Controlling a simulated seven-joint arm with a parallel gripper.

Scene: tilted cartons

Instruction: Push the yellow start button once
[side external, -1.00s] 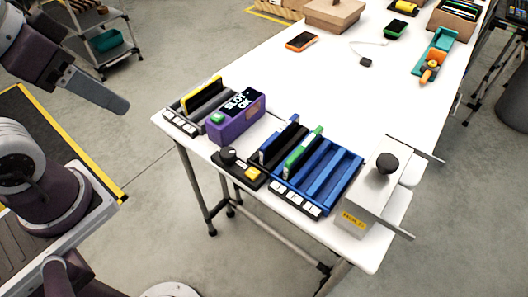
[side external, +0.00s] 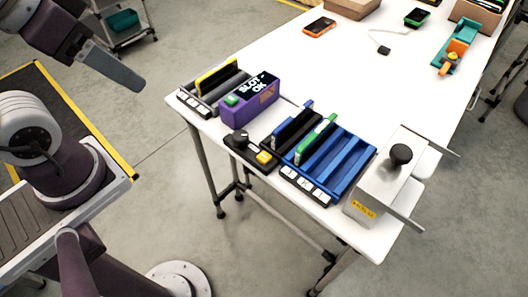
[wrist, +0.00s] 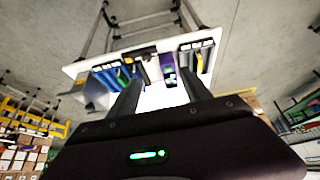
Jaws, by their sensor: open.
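The yellow button (side external: 265,157) is on a small black control box (side external: 250,149) with a black knob (side external: 240,137), near the table's front edge. In the side view, a finger of my gripper (side external: 114,71) shows at the upper left, off the table and well away from the button. In the wrist view, the two fingers of my gripper (wrist: 160,78) are spread apart with nothing between them. The black box (wrist: 140,54) is small beyond the fingers there, and its button is hard to make out.
A purple box (side external: 250,98) with a screen reading "SLOT OK" and a green button stands left of the control box. A grey box (side external: 384,182) stands farther right. The table's back middle (side external: 345,75) is mostly clear.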

